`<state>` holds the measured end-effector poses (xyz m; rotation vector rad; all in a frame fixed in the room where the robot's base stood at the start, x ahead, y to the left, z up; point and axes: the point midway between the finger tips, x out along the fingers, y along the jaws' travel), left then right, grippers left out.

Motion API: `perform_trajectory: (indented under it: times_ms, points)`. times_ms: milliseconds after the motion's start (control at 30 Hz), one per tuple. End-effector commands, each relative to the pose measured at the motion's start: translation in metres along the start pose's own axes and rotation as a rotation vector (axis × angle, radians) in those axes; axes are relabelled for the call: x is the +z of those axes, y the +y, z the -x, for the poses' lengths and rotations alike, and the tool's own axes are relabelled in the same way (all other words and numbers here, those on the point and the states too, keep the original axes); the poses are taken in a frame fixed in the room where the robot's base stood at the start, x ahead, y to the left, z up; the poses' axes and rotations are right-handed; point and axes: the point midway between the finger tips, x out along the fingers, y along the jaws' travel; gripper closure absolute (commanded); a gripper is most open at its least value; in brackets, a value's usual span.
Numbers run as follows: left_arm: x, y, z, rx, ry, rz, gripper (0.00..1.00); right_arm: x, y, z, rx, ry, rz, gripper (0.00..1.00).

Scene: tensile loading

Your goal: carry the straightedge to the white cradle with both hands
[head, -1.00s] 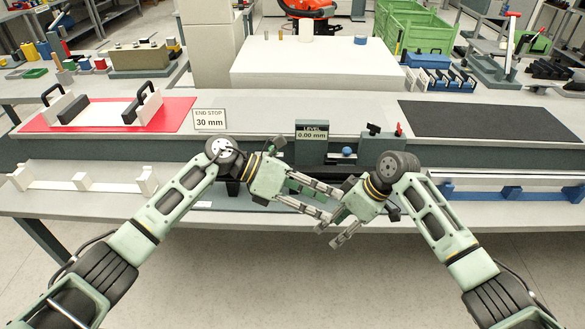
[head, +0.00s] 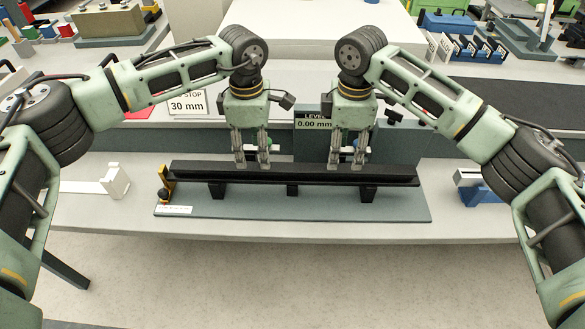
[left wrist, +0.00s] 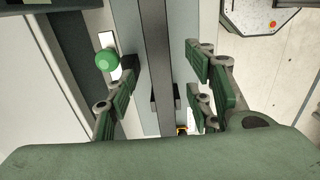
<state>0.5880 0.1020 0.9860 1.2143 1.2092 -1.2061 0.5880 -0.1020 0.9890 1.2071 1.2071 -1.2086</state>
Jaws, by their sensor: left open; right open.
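The straightedge, a long dark bar (head: 300,177), lies level on several short black supports on a grey-green base plate (head: 390,212). My left gripper (head: 252,161) points down at the bar left of its middle. Its fingers are open; in the left wrist view the bar (left wrist: 155,50) runs between them with gaps on both sides. My right gripper (head: 347,162) points down at the bar right of its middle, with its fingers apart. Contact with the bar cannot be told. The white cradle (head: 116,181) shows at the left, partly hidden by my left arm.
A level display reading 0.00 mm (head: 314,123) stands just behind the bar, between the grippers. A yellow end piece (head: 166,180) stands at the bar's left end. A green knob (left wrist: 107,60) is close beside my left fingers.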

Motion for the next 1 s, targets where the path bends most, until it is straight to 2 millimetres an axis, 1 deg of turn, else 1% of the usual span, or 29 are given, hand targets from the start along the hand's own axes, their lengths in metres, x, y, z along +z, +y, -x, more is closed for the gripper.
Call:
perform_trajectory:
  times_ms: [167, 267, 600, 700, 833, 1000]
  points:
    - [0.001, 0.000, -0.002, -0.001, -0.002, 0.001, 0.52, 0.000, 0.000, -0.002, 0.000, 0.001, -0.001, 0.52]
    - [0.001, -0.001, -0.011, -0.003, -0.002, 0.001, 0.52, 0.000, 0.000, -0.011, -0.001, 0.002, -0.002, 0.52]
    - [0.001, -0.001, -0.061, -0.003, -0.002, 0.003, 0.52, 0.000, 0.000, -0.061, -0.001, 0.001, -0.002, 0.52]
    - [0.001, -0.001, -0.071, -0.003, -0.003, 0.002, 0.52, -0.001, 0.000, -0.070, 0.000, 0.002, -0.001, 0.52]
    - [0.001, 0.000, -0.077, -0.002, -0.004, 0.002, 0.52, -0.001, 0.000, -0.077, 0.000, 0.002, -0.001, 0.52]
    - [0.001, 0.000, -0.079, -0.001, -0.004, 0.002, 0.52, -0.001, 0.000, -0.079, 0.001, 0.003, -0.001, 0.52]
